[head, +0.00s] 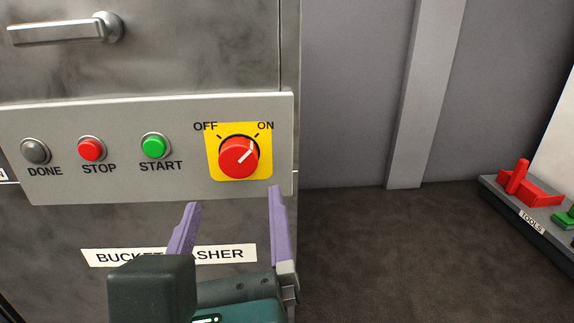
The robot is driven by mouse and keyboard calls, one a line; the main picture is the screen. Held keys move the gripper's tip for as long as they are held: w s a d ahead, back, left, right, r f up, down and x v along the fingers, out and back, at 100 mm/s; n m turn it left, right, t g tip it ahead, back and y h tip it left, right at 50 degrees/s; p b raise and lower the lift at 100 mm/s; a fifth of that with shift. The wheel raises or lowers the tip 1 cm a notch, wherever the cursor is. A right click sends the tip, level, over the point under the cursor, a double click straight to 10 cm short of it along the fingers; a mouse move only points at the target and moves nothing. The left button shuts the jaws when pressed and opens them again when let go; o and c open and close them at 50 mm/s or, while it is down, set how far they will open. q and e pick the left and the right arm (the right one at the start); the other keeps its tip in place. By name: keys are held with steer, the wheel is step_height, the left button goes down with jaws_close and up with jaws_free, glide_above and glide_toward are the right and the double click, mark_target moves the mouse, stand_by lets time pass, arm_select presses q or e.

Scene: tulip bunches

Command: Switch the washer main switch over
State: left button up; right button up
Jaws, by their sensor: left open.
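The washer main switch (238,158) is a round red knob on a yellow square plate, at the right end of the grey control panel (110,190) in the head view. Its white pointer line slants up to the right, toward the ON label; the OFF label is at upper left. My left gripper (233,199) is open and empty just below the switch, its two purple fingers pointing up and spread about as wide as the yellow plate. Whether the fingers touch the panel I cannot tell. My right gripper is not in view.
Left of the switch are a green START button (154,146), a red STOP button (90,149) and a grey DONE lamp (35,151). A door handle (65,30) juts out above. A tools tray (534,222) stands far right; the floor between is clear.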

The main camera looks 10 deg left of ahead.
mark_target(239, 166)
arm_select(q)
steer(key=b+x, duration=0.2)
steer(key=x, duration=0.6)
steer(key=shift+b, duration=0.3)
steer(key=c, duration=1.4)
